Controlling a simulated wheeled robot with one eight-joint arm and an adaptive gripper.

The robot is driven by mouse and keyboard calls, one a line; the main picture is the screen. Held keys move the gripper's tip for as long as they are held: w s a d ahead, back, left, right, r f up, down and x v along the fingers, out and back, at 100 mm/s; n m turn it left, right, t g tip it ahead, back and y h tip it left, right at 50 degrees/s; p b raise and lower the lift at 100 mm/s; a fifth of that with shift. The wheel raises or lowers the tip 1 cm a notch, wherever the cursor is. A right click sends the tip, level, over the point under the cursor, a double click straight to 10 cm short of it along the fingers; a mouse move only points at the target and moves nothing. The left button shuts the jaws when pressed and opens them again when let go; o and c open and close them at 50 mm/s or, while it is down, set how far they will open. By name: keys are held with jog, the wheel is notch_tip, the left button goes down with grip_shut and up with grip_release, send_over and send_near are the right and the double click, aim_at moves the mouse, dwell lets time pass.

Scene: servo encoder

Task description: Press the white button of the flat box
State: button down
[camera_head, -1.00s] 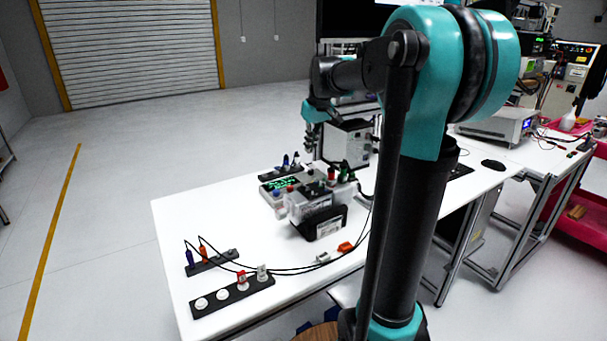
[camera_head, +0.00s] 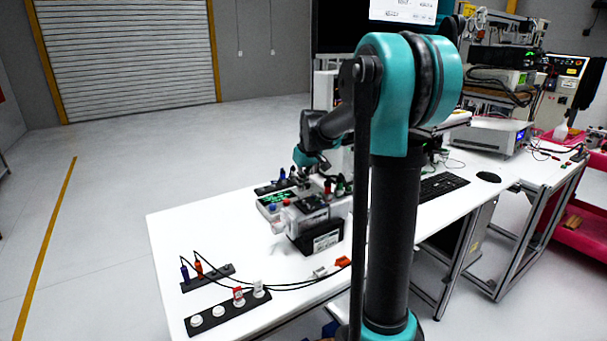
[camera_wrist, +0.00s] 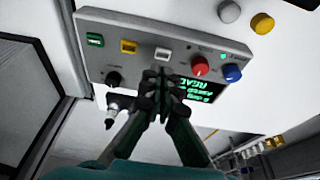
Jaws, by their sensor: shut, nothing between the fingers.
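The flat box (camera_wrist: 180,32) is a grey panel that fills the upper middle of the wrist view. In the head view the box (camera_head: 268,211) is partly hidden.
A black strip with several round buttons (camera_head: 228,315) and cables lie at the table's front left. In the wrist view, grey (camera_wrist: 229,11) and yellow (camera_wrist: 262,23) round buttons lie beyond the box.

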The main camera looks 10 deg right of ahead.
jog(key=shift+s+f, duration=0.1)
jog(key=shift+f, duration=1.4)
jog(key=shift+f, duration=0.6)
jog(key=shift+s+f, duration=0.15)
jog(key=shift+f, duration=0.05)
jog(key=shift+r, duration=0.2)
jog(key=w+v, duration=0.1)
jog(key=v, duration=1.2)
jog(key=shift+r, duration=0.55)
